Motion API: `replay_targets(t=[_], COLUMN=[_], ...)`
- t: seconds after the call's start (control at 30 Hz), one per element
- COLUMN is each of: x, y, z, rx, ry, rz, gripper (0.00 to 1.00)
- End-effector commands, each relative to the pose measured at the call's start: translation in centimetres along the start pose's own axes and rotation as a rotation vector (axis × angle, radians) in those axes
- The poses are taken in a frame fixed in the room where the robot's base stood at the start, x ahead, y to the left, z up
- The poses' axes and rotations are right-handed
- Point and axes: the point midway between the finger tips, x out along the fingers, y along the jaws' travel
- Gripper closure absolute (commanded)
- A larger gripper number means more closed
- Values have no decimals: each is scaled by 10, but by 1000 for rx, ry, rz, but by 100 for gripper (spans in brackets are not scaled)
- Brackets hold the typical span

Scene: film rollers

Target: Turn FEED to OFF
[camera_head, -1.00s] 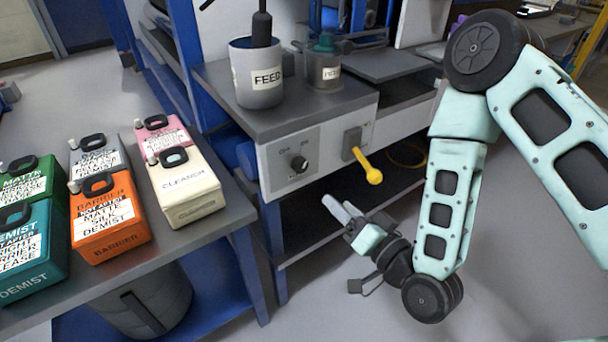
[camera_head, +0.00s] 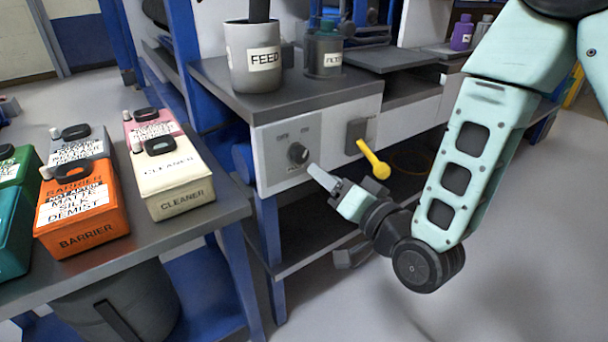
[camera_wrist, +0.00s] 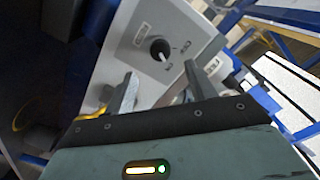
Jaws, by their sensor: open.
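The black rotary knob (camera_head: 298,153) sits on a light grey panel plate (camera_head: 285,140) at the front of the bench, below the pot labelled FEED (camera_head: 254,57). In the wrist view the knob (camera_wrist: 160,49) lies ahead, between and beyond the two open fingers (camera_wrist: 160,82). The fingers are empty and apart from the knob.
A yellow lever (camera_head: 375,160) on a dark mount sticks out right of the knob, close to my gripper. A bench at left holds several containers, including an orange one (camera_head: 82,212) and a cream CLEANER one (camera_head: 172,178). Open floor lies at right.

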Motion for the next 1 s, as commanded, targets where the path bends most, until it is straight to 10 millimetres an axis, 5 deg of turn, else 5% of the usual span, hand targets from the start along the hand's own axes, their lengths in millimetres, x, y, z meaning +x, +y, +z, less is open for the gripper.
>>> replay_targets(t=[0.1, 0.5, 0.97, 1.0], x=[1, 74, 88, 88], y=[4, -1, 0, 0], z=[5, 0, 1, 1], rx=[-1, 1, 0, 0], ry=[4, 1, 0, 0], rz=[-2, 0, 1, 1], gripper=[45, 45, 45, 50])
